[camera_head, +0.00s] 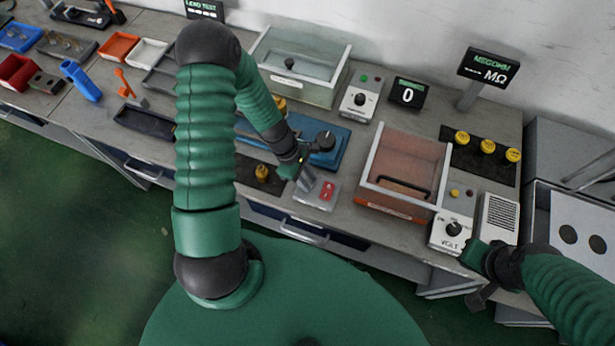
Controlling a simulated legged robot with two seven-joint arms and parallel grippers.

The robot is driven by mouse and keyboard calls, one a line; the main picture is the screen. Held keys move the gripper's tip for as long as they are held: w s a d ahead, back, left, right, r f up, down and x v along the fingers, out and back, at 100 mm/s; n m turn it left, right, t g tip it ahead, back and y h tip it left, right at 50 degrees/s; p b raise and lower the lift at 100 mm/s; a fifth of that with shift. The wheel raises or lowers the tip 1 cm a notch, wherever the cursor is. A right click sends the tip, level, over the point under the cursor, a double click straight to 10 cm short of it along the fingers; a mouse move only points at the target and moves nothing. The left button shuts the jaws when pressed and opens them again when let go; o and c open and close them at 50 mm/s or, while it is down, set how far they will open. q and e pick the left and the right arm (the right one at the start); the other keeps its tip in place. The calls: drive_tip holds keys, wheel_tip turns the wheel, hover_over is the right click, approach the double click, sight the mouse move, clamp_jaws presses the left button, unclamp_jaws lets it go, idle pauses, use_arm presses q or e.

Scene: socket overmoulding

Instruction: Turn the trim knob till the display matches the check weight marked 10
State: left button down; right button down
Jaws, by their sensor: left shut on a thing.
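A small black display (408,93) reads 0. Beside it stands a light grey box (360,97) with a black knob and red and green buttons. Yellow check weights (487,146) stand on a black tray at the right; their marks are too small to read. Another yellow weight (262,173) stands on a dark plate near the front. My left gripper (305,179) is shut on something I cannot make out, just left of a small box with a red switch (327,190). My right gripper (481,295) is low at the right, past the bench's front edge; its jaws are unclear.
A blue fixture (329,145) with a black round top stands behind my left gripper. A clear-walled bin (300,65) and a reddish bin (403,170) stand on the bench. A VOLT dial box (452,231) is near my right gripper. A megohm display (487,67) stands at the back.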

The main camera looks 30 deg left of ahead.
use_arm(q)
drive_tip(key=shift+w+a+m+g, duration=0.15)
drive_tip(key=shift+m+g, duration=0.25)
drive_tip(key=shift+m, duration=0.7)
drive_tip(key=c, duration=1.1)
unclamp_jaws()
drive_tip(key=v, duration=1.6)
drive_tip(key=shift+w+a+r+b, duration=0.1)
drive_tip(key=shift+r+b, duration=0.2)
drive_tip(key=shift+r, duration=0.05)
